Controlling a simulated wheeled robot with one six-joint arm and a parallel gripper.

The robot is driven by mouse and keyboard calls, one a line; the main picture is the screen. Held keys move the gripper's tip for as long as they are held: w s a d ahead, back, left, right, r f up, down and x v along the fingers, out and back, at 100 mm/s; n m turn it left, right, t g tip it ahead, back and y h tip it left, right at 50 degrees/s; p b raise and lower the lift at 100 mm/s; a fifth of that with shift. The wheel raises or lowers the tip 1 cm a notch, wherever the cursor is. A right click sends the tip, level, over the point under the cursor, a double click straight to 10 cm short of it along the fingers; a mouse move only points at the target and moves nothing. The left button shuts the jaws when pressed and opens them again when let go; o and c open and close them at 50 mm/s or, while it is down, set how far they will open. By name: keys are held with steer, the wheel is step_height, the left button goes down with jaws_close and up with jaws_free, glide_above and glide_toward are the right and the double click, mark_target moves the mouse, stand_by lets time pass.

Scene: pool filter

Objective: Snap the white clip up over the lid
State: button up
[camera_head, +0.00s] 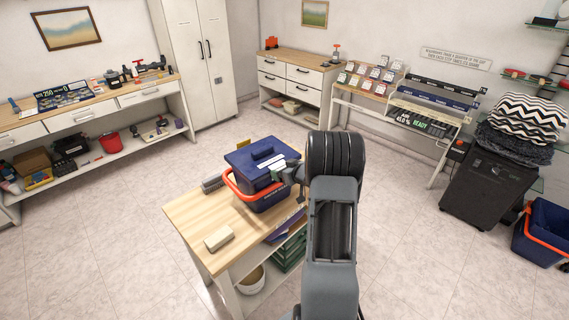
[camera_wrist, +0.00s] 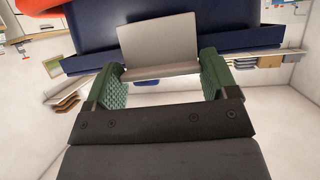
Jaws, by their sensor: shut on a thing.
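A dark blue box (camera_head: 262,196) with a blue lid (camera_head: 262,154) stands on a small wooden-topped bench. An orange-red handle (camera_head: 232,187) runs around its side. The white clip (camera_wrist: 158,40) is a flat pale plate with a lip, against the dark blue box (camera_wrist: 90,35) in the wrist view. My gripper (camera_wrist: 162,74) has its green fingers on either side of the clip's lip, shut on it. In the head view my gripper (camera_head: 284,174) is at the box's right side, near the lid's edge. My arm hides part of that side, and I cannot tell whether the clip is latched.
The bench top (camera_head: 190,215) holds a beige block (camera_head: 219,238) at its front and a grey brush-like item (camera_head: 213,183) beside the box. A dark cabinet (camera_head: 488,190) with folded textiles stands at right. The floor around the bench is mostly clear.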

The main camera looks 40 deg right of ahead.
steer(key=shift+w+r+g+p, duration=0.15)
steer(key=shift+g+p, duration=0.25)
steer(key=shift+p, duration=0.5)
steer(key=o, duration=0.8)
steer(key=b+v, duration=0.1)
steer(key=v, duration=1.2)
steer(key=shift+s+r, duration=0.25)
steer(key=shift+s, duration=0.05)
